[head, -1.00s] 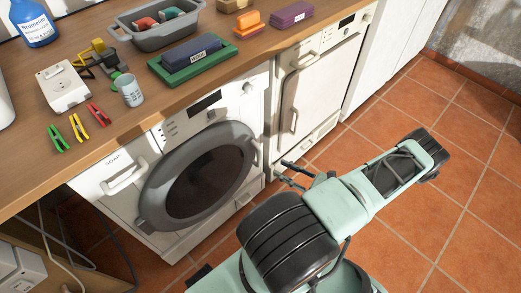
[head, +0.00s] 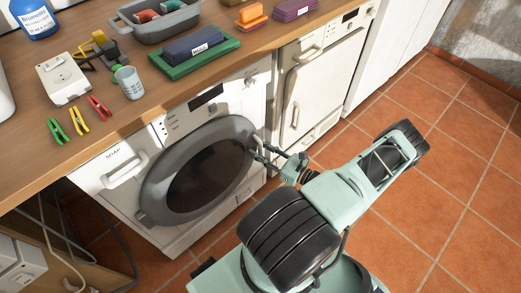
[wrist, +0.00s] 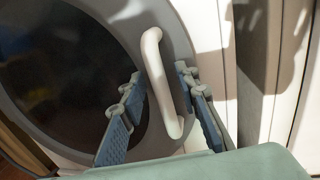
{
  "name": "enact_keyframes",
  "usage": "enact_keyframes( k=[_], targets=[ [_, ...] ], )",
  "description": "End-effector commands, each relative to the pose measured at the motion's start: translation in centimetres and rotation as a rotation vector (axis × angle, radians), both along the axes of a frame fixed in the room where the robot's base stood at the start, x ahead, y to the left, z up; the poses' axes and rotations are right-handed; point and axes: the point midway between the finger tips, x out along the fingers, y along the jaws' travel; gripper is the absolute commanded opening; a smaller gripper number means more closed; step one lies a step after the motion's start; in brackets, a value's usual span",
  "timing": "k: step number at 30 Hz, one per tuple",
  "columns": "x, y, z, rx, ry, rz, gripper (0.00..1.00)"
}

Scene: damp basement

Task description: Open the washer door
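The white washer (head: 172,238) stands under the wooden counter. Its round door has a grey rim (head: 152,190) and dark glass (head: 205,180), and looks shut. In the wrist view, the pale curved door handle (wrist: 157,82) is on the right side of the rim (wrist: 97,22). My gripper (wrist: 160,72) is open, with one finger on each side of the handle. I cannot tell whether either finger touches it. In the head view, my gripper (head: 262,148) is at the door's right edge and hides the handle there.
A white dishwasher-like appliance (head: 305,100) with handles stands right of the washer. The soap drawer (head: 124,170) is at the washer's upper left. Tiled floor (head: 455,160) is free on the right.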

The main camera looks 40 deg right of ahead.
Motion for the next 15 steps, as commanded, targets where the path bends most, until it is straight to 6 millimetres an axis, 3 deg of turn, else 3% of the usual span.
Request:
enact_keyframes(
  k=[5, 13, 15],
  targets=[
    [0.01, 0.01, 0.0, 0.0, 0.0, 0.0, 0.29],
    [-0.02, 0.0, -0.01, 0.0, 0.0, 0.0, 0.02],
    [-0.02, 0.0, -0.01, 0.0, 0.0, 0.0, 0.0]
  ],
)
